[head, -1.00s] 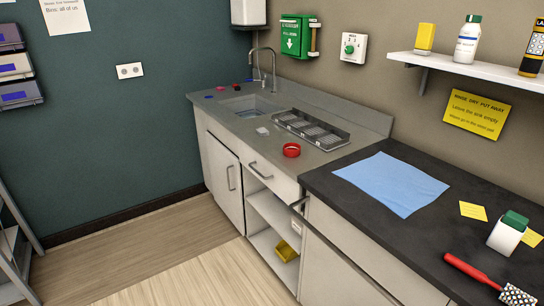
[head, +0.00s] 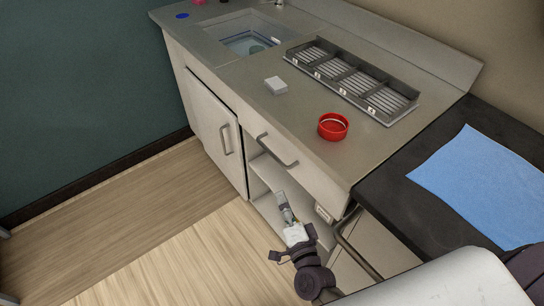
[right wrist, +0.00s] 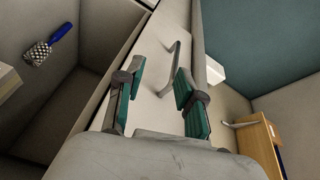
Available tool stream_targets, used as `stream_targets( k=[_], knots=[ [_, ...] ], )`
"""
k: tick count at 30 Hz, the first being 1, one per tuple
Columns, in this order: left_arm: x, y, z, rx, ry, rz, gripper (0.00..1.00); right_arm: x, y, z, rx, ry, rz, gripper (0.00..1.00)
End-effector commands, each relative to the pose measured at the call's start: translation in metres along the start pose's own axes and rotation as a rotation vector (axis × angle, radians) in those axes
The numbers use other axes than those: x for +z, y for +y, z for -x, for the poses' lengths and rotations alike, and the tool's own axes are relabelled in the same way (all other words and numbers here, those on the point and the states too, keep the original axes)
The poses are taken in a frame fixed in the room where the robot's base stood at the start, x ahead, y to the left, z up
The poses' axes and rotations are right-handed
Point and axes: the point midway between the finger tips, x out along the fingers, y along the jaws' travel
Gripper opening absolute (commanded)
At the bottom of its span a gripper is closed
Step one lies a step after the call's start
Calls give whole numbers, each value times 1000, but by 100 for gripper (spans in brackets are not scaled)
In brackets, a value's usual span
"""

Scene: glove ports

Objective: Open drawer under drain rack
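The drain rack (head: 352,80), a grey slotted tray with dividers, lies on the steel counter. Below it is the pale drawer front (head: 310,172) with a grey bar handle (head: 278,151); the drawer looks shut. My right gripper (head: 291,242) is low in front of the open shelf, apart from the handle. In the right wrist view, my right gripper (right wrist: 154,98) shows two teal-padded fingers spread wide, with nothing between them. The drawer handle (right wrist: 171,68) stands ahead of the fingertips, between their lines. My left gripper is not in view.
A cabinet door (head: 211,125) is left of the drawer. A blue-handled brush-like tool (right wrist: 50,45) shows in the shelf. Floor space is free at left.

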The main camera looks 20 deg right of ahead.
Motion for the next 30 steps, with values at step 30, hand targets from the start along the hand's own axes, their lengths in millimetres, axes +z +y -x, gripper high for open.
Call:
stream_targets(
  k=[30],
  knots=[
    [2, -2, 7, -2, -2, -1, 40, -22, -36, -138, -60, 52, -93, 37]
  ],
)
